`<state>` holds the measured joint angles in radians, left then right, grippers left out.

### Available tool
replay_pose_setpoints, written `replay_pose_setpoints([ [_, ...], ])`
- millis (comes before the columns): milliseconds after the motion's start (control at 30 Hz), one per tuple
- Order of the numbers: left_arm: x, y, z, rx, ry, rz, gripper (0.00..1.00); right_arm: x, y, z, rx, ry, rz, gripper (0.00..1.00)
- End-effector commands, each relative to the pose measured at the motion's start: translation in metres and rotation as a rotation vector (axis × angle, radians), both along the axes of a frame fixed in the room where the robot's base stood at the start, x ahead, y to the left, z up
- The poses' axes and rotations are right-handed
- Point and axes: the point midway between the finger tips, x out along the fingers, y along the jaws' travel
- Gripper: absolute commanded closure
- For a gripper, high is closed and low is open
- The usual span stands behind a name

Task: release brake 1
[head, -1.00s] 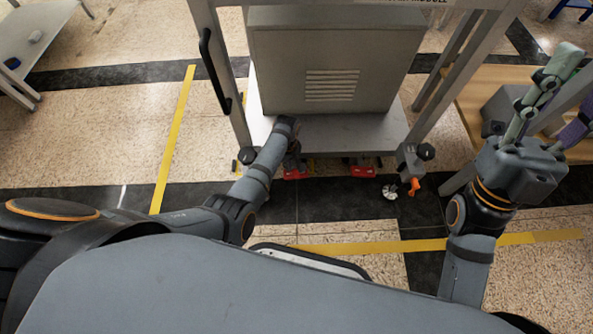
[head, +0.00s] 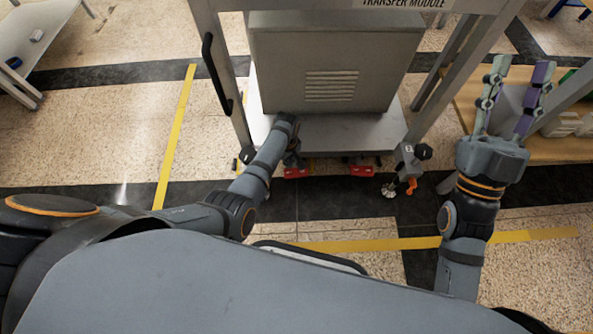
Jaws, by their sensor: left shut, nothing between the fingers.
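Two red brake pedals show low at the front of the transfer module (head: 355,125): a left one (head: 297,172) and a right one (head: 361,170). I cannot read a number on either. My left arm reaches down to the left pedal. My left gripper (head: 293,161) is mostly hidden behind its own wrist; it is shut and empty, just above or at the left pedal. I cannot tell whether it touches. My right gripper (head: 522,68) is open and empty, fingers pointing up, right of the module and away from the pedals.
A black door-style handle (head: 215,72) runs along the module's left post. A small orange part (head: 411,187) sits at the right post's foot. A wooden table (head: 560,150) with boxes stands at the right, near my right gripper. Floor to the left is open, with yellow tape (head: 175,135).

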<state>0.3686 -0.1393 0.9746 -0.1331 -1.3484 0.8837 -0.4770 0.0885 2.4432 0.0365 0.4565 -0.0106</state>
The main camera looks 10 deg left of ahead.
Motion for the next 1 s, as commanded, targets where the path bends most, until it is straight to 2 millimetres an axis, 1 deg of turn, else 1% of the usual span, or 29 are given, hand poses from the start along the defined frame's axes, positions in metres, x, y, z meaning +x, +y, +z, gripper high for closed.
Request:
replay_pose_setpoints([
  [500,0.0,0.0,0.006,0.0,0.0,0.0,1.0,0.027,-0.002,-0.042,0.006,0.214,-0.007,0.6],
  [1000,0.0,0.0,0.011,0.0,0.0,0.0,1.0,0.045,-0.003,-0.087,0.01,0.421,-0.009,0.6],
])
